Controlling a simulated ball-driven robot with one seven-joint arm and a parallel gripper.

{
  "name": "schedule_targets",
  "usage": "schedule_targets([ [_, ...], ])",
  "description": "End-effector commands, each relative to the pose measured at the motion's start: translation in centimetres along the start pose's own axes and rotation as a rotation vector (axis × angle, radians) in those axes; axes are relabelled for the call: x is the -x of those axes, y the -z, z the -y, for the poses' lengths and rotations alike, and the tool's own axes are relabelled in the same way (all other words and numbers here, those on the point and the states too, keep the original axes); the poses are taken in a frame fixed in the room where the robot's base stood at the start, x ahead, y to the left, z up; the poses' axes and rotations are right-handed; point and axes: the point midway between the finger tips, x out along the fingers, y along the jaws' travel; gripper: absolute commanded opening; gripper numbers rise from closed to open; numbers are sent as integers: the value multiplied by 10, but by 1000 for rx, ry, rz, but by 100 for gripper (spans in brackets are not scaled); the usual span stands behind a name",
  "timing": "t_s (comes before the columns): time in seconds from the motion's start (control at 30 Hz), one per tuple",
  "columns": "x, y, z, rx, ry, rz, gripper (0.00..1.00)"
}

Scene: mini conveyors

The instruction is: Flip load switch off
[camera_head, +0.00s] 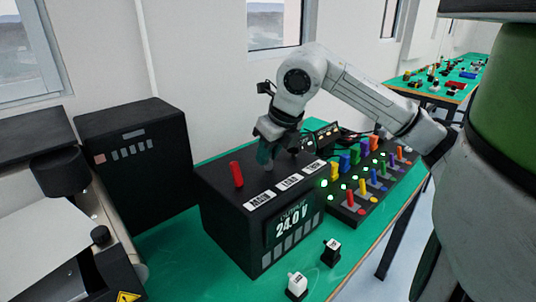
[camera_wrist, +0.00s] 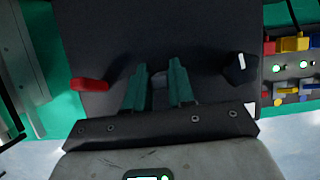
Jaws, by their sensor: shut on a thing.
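The black power supply box (camera_head: 232,225) stands on the green bench with its display lit at 24.0 V. Its top bears a red switch lever (camera_head: 237,174), also at left in the wrist view (camera_wrist: 89,85). The load switch (camera_wrist: 160,88) is the grey middle lever, behind the middle label (camera_head: 288,182). My gripper (camera_head: 266,153) is above the box top, its green fingers (camera_wrist: 158,75) closed around this grey lever. The fingers hide much of the lever, so its tilt is hard to tell. A black knob (camera_wrist: 240,68) with a white mark is to the right.
A panel with coloured levers and green lights (camera_head: 365,190) stands just right of the box. A larger black cabinet (camera_head: 135,160) stands at left.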

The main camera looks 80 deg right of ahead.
Motion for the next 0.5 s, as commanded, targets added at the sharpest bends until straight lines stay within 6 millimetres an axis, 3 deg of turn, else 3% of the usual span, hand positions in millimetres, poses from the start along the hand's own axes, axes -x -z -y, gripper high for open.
schedule_targets([
  [0.5, -3, 11, 0, 0, 1, 222, 0],
])
